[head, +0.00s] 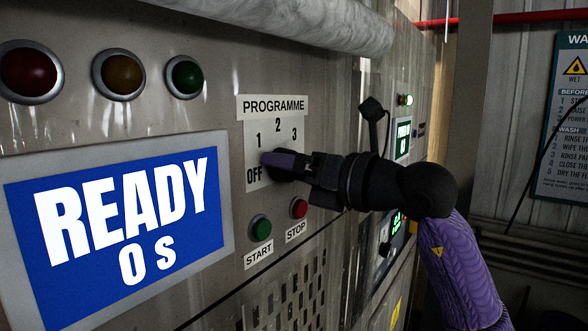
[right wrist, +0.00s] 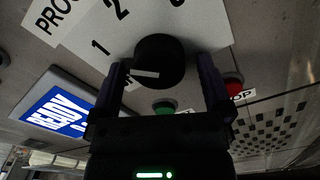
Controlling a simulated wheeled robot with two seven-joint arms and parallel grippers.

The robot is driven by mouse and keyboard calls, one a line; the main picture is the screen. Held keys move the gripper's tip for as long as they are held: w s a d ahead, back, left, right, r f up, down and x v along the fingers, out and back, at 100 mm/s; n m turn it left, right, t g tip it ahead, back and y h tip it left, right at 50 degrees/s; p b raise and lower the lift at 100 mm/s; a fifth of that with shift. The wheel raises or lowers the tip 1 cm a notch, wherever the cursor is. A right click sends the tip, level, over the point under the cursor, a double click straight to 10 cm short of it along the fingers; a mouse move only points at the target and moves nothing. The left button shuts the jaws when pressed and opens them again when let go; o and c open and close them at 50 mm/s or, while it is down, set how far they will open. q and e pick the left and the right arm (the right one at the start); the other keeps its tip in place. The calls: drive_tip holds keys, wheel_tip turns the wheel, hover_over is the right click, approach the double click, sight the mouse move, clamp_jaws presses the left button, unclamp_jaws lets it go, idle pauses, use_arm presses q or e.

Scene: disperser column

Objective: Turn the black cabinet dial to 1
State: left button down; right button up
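The black cabinet dial (right wrist: 165,52) is round, with a white pointer line. In the right wrist view the line points left, below the printed 1 and towards the left finger, where the OFF label is mostly hidden. In the head view the PROGRAMME plate (head: 262,120) shows OFF, 1, 2 and 3, and my gripper hides the dial. My right gripper (head: 285,164) is at the plate. In the right wrist view its fingers are open on either side of the dial, with a small gap at each side. My left gripper is not in view.
A green START button (head: 261,228) and red STOP button (head: 299,208) sit just below the plate. A blue READY screen (head: 130,225) is to the left, under red, amber and green lamps (head: 124,75). A black lever (head: 372,112) stands out above my right arm.

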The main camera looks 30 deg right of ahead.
drive_tip(key=b+v, duration=0.6)
drive_tip(key=v, duration=0.3)
drive_tip(key=shift+s, duration=0.4)
drive_tip(key=shift+d, duration=0.2)
